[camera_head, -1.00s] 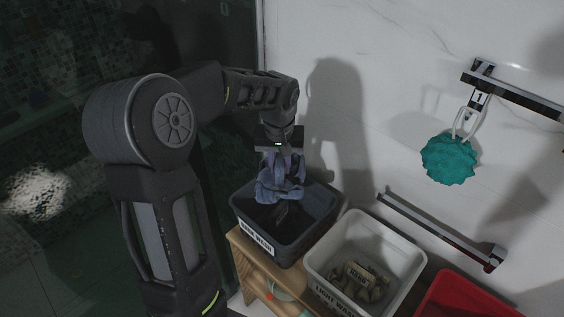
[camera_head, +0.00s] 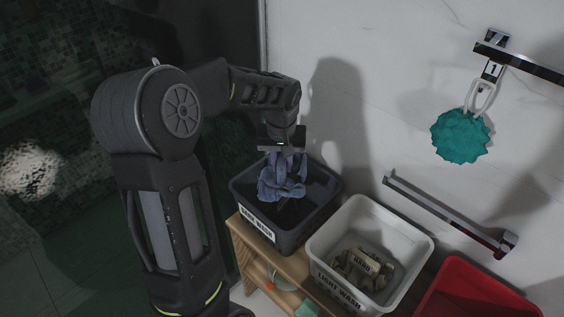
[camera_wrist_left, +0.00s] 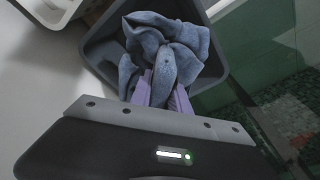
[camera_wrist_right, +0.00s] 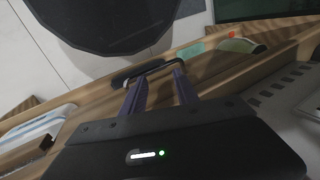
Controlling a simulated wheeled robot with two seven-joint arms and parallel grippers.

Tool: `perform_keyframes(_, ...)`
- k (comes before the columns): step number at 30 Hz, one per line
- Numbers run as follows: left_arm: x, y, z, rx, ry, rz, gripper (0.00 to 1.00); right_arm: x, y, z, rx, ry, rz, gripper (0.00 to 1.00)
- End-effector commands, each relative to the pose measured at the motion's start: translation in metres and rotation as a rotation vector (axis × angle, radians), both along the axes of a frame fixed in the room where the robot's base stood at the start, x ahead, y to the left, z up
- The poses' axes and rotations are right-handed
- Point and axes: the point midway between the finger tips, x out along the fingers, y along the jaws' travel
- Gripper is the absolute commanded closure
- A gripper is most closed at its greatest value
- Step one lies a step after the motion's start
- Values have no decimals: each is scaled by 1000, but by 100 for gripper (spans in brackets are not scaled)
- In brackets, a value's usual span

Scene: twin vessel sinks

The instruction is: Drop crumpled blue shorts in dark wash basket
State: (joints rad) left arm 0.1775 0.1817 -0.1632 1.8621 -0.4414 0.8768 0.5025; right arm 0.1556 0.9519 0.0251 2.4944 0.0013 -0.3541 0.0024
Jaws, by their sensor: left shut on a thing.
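The crumpled blue shorts (camera_head: 280,184) hang from my left gripper (camera_head: 285,160), which is shut on them. In the left wrist view the shorts (camera_wrist_left: 165,48) are bunched at and beyond the purple fingertips. They hang over the dark wash basket (camera_head: 300,227), a dark grey bin with a white label, in its upper opening. I cannot tell whether they touch its inside. The basket also shows behind the shorts in the left wrist view (camera_wrist_left: 98,50). My right gripper (camera_wrist_right: 157,84) is open, its fingers apart, with no held object visible; it is outside the head view.
A white light wash basket (camera_head: 408,238) holding tan cloth stands right of the dark one. A red bin (camera_head: 470,290) is beyond it. Both label baskets stand on a wooden bench (camera_head: 245,243). A wall rail (camera_head: 450,215) and a hanging teal sponge (camera_head: 461,136) are at right.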

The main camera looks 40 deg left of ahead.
Motion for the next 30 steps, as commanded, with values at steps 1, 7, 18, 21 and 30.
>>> perform_keyframes(1,0,0,1,1,-1,0,78,0,0,0,0,0,0,64)
perform_keyframes(7,0,0,0,0,0,0,61,0,0,0,0,0,0,64)
perform_keyframes(18,0,0,0,-1,1,0,53,0,0,0,0,0,0,64)
perform_keyframes(21,-1,0,5,0,0,0,53,0,0,-1,0,0,0,64)
perform_keyframes(30,-5,-4,48,1,-4,0,53,1,0,-6,1,-2,0,64)
